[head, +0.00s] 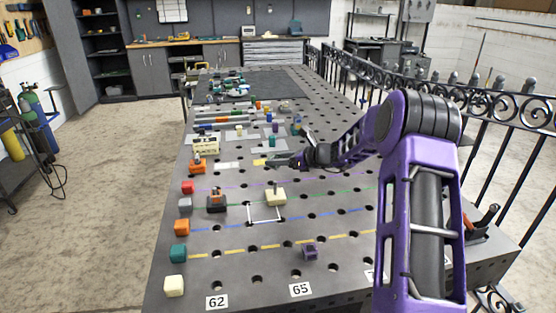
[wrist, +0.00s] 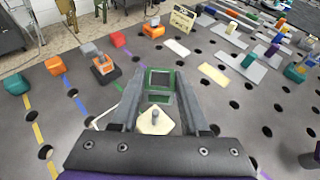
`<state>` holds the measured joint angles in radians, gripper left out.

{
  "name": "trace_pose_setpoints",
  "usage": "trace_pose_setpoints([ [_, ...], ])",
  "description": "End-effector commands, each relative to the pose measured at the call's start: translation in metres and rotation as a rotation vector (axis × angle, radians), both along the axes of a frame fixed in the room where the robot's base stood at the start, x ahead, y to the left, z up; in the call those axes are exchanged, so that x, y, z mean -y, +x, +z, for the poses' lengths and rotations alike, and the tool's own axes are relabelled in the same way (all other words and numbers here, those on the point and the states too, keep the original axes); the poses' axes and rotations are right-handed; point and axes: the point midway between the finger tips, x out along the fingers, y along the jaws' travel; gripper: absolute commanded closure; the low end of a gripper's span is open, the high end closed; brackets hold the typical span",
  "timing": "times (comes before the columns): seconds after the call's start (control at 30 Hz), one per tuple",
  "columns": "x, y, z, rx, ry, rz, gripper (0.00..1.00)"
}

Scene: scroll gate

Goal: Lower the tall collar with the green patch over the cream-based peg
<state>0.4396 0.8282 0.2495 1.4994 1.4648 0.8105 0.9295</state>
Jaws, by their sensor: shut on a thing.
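My gripper (head: 275,161) reaches left over the table in the head view, above and beyond the cream-based peg. In the wrist view my gripper (wrist: 157,80) is shut on the collar (wrist: 159,98), a dark piece with green edging between the fingertips. Collar and peg look apart. The collar's full height and lower end are not clear.
A black-based orange piece (head: 216,201) stands left of the cream base. A white bracket outline (head: 264,214) lies in front of it. Coloured cubes, such as a teal one (head: 179,254), line the left edge. Several parts crowd the far table.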

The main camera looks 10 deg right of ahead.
Motion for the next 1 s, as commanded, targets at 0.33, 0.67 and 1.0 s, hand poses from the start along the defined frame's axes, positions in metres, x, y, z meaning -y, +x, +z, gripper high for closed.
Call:
trace_pose_setpoints([
  [0.33, 0.0, -0.001, -0.024, -0.002, 0.002, 0.0, 1.0],
  [0.67, 0.0, -0.001, -0.046, 0.0, 0.0, 0.001, 1.0],
  [1.0, 0.0, -0.001, -0.046, 0.001, 0.0, 0.001, 1.0],
])
